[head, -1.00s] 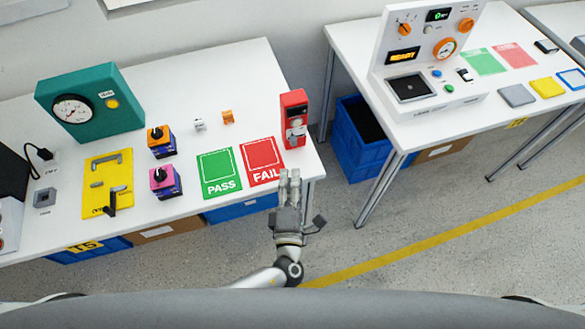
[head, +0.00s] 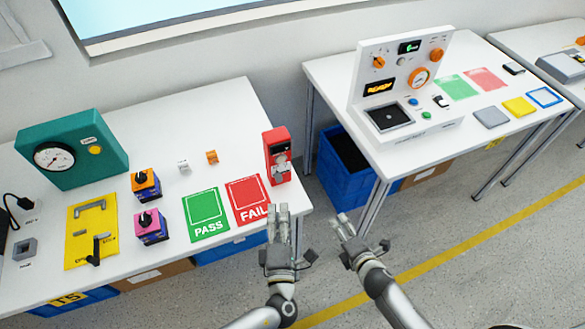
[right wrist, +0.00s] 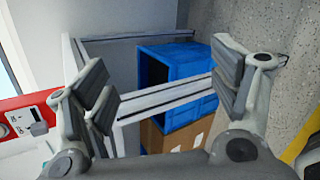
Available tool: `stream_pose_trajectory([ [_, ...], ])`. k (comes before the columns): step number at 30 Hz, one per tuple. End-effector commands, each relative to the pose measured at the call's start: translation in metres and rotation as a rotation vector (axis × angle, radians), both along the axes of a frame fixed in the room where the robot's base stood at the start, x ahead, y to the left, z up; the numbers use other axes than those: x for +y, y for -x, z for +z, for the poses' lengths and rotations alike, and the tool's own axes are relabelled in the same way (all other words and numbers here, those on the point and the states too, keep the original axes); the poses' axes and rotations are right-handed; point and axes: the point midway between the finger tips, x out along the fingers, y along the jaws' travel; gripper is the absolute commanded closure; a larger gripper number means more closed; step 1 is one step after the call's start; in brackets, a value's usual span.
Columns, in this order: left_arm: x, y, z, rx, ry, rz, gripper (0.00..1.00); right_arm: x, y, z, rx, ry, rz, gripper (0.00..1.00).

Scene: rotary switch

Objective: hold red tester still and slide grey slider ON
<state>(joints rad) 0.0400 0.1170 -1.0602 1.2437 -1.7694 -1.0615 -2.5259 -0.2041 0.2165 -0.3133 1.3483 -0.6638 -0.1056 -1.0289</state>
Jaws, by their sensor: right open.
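The red tester (head: 270,142) stands upright at the right end of the left table, beside the red FAIL mat. Grey and white parts show on its front; the slider is too small to make out surely in the head view. In the right wrist view the tester (right wrist: 15,103) is partly visible at the left edge, with a grey knob (right wrist: 38,128) on a pale plate. My left gripper (head: 278,209) is in front of the table edge, below the tester and apart from it; its finger gap is unclear. My right gripper (head: 341,219) is open and empty, right of the left gripper; its spread fingers show in the wrist view (right wrist: 165,88).
The green PASS mat (head: 206,215) and red FAIL mat (head: 247,199) lie left of the tester. Two knob boxes and a yellow plate (head: 82,250) are further left. A blue crate (head: 342,170) stands on the floor between the tables.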

Motion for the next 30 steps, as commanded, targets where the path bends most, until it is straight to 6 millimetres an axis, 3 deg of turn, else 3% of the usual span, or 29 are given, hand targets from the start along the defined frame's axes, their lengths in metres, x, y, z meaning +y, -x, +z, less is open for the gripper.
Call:
stream_pose_trajectory([
  [1, 0.0, 0.0, 0.0, 0.0, 0.0, 0.0, 0.64, 0.008, -0.016, 0.028, -0.082, 0.081, 0.074, 0.18],
  [6, 0.0, 0.0, 0.0, 0.0, 0.0, 0.0, 0.64, 0.06, -0.045, 0.111, -0.339, 0.41, 0.301, 0.18],
  [12, 0.0, 0.0, 0.0, 0.0, 0.0, 0.0, 0.64, 0.118, -0.054, 0.196, -0.593, 0.784, 0.429, 0.18],
  [15, 0.0, 0.0, 0.0, 0.0, 0.0, 0.0, 0.64, 0.135, -0.055, 0.227, -0.68, 0.917, 0.445, 0.18],
  [21, 0.0, 0.0, 0.0, 0.0, 0.0, 0.0, 0.64, 0.15, -0.054, 0.259, -0.763, 1.051, 0.448, 0.18],
  [26, 0.0, 0.0, 0.0, 0.0, 0.0, 0.0, 0.64, 0.155, -0.068, 0.262, -0.773, 1.068, 0.447, 0.18],
  [30, 0.0, 0.0, 0.0, 0.0, 0.0, 0.0, 0.64, 0.162, -0.091, 0.262, -0.772, 1.065, 0.446, 0.18],
])
